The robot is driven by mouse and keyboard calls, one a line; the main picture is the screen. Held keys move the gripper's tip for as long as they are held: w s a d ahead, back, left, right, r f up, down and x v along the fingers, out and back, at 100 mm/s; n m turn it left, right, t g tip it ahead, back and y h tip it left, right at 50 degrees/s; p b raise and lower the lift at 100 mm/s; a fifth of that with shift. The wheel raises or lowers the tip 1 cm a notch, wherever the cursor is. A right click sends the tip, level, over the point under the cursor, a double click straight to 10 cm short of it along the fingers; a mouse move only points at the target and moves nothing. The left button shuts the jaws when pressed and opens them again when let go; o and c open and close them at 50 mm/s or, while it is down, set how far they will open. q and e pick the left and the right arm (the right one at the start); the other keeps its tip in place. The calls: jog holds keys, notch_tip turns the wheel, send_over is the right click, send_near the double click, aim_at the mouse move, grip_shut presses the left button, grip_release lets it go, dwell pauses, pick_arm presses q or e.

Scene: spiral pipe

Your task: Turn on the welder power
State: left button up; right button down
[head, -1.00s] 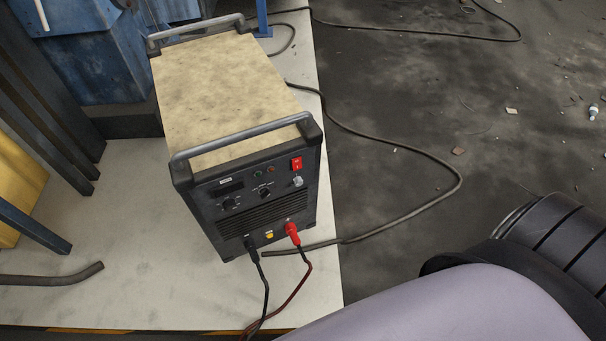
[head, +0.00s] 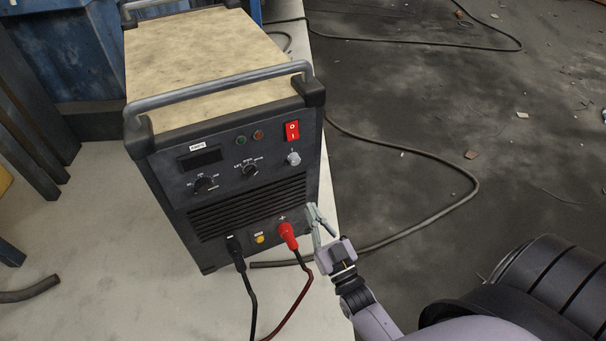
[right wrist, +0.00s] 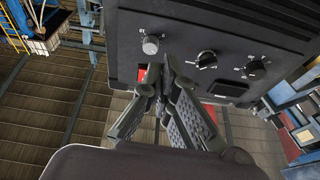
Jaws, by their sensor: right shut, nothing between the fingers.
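The welder (head: 225,165) is a dark box with a beige top, standing upright on a pale slab. Its red power switch (head: 292,131) is at the upper right of the front panel, above a silver knob (head: 293,159). In the head view my right gripper (head: 314,211) appears at the lower right of the front, close to the red plug. It is shut and empty. In the right wrist view the panel looks upside down. There the fingertips (right wrist: 160,70) partly cover the red switch (right wrist: 142,72); contact cannot be told. My left gripper is not in view.
A red plug (head: 287,233) and a black plug (head: 234,247) with cables stick out of the lower front. A dark cable (head: 440,208) loops over the floor at right. A blue container (head: 65,50) stands behind at left.

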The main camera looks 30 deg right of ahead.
pick_arm(q)
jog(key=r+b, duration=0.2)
jog(key=b, duration=0.1)
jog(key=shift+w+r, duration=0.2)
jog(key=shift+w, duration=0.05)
pick_arm(e)
notch_tip(320, 180, up, 7)
jog(key=s+d+t, duration=0.1)
jog(key=s+t, duration=0.1)
jog(key=t, duration=0.2)
jog(key=shift+s+d+h, duration=0.25)
jog(key=shift+d+h, duration=0.05)
send_near(295, 127)
notch_tip(295, 127, up, 3)
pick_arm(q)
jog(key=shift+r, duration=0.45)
pick_arm(e)
jog(key=shift+w+d, duration=0.1)
jog(key=shift+w, duration=1.85)
pick_arm(q)
jog(key=shift+b, duration=0.3)
pick_arm(e)
jog(key=shift+f, duration=0.1)
